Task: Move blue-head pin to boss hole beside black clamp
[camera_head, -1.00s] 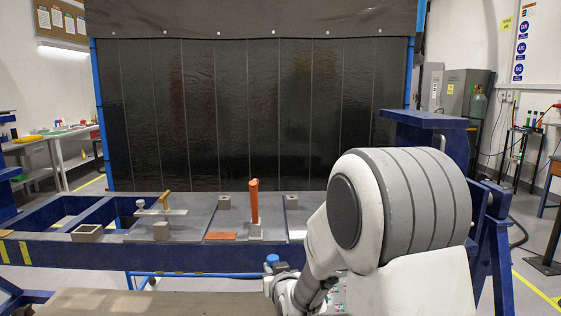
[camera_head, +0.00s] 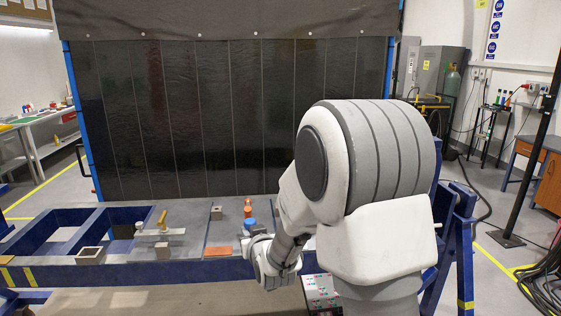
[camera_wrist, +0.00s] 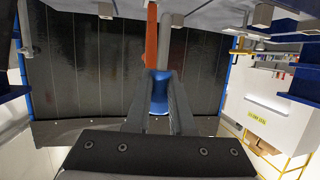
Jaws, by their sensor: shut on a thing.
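The blue-head pin is held in my gripper (camera_head: 251,232); its blue head (camera_head: 249,223) shows just above the wrist in the head view. In the wrist view the blue head (camera_wrist: 160,92) sits between the two fingers of my gripper (camera_wrist: 160,78), which is shut on it. A grey rod (camera_wrist: 164,42) extends above the head there, beside the orange upright (camera_wrist: 152,35). In the head view the orange upright (camera_head: 247,207) stands behind the blue head. I cannot make out a black clamp or a boss hole; my arm hides the right part of the bench.
A yellow-handled clamp (camera_head: 163,218) and a grey block (camera_head: 161,250) stand left on the blue-framed bench. An open square block (camera_head: 90,255) is farther left. A small block (camera_head: 216,212) and an orange-brown plate (camera_head: 218,251) lie near the middle. A dark curtain (camera_head: 200,120) hangs behind.

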